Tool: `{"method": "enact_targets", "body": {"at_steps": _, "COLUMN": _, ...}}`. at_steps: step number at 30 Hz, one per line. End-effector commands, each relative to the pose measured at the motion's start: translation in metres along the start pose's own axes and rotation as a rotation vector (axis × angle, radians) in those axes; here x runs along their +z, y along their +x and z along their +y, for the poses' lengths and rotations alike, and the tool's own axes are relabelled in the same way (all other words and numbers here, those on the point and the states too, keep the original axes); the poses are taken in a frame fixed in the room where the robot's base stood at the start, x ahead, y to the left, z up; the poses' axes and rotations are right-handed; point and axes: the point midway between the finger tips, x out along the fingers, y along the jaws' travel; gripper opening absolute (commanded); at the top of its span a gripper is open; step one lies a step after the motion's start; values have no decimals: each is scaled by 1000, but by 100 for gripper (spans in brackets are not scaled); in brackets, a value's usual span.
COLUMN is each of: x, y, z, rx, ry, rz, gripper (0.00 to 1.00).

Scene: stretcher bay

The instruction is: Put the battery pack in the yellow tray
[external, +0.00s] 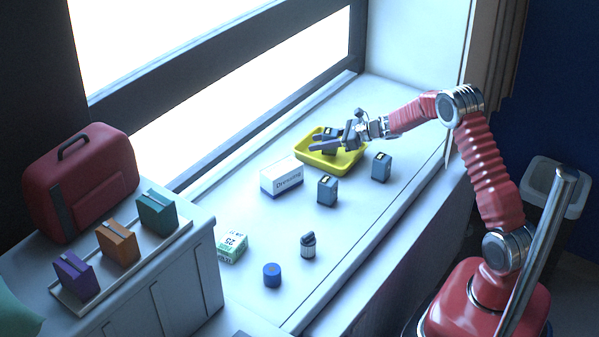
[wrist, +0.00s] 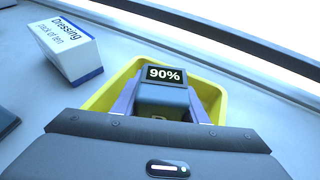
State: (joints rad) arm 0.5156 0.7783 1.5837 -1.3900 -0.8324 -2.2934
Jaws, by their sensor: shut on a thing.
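The yellow tray (external: 350,160) lies on the long pale counter by the window; its rim also shows in the wrist view (wrist: 216,88). My gripper (external: 322,142) is over the tray with its fingers pointing left. It is shut on a dark blue-grey battery pack (wrist: 163,97), with one purple-grey finger on each side. The pack's top label reads 90%. It is within the tray's outline, and I cannot tell whether it touches the tray floor. Two similar blue-grey packs stand on the counter, one in front of the tray (external: 327,190) and one to its right (external: 381,168).
A white Dressing box (external: 281,179) stands left of the tray. A green-and-white box (external: 231,245), a blue cylinder (external: 272,275) and a small dark bottle (external: 308,245) are nearer. A side cabinet holds a red case (external: 85,185) and coloured blocks (external: 118,243).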

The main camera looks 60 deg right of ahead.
Motion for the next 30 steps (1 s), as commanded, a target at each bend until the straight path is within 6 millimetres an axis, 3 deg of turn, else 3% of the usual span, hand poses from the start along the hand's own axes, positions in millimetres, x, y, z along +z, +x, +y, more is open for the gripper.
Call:
{"method": "enact_targets", "body": {"at_steps": 4, "x": -12, "y": 5, "z": 0, "rx": 0, "ry": -1, "rz": -2, "gripper": 2}}
{"method": "enact_targets", "body": {"at_steps": 15, "x": -14, "y": 6, "z": 0, "rx": 0, "ry": -2, "rz": -2, "gripper": 2}}
{"method": "enact_targets", "body": {"at_steps": 16, "x": -15, "y": 6, "z": 0, "rx": 0, "ry": -1, "rz": 0, "gripper": 40}}
{"method": "enact_targets", "body": {"at_steps": 23, "x": -15, "y": 6, "z": 0, "rx": 0, "ry": -1, "rz": 0, "gripper": 56}}
{"method": "enact_targets", "body": {"at_steps": 30, "x": -15, "y": 6, "z": 0, "rx": 0, "ry": -1, "rz": 0, "gripper": 58}}
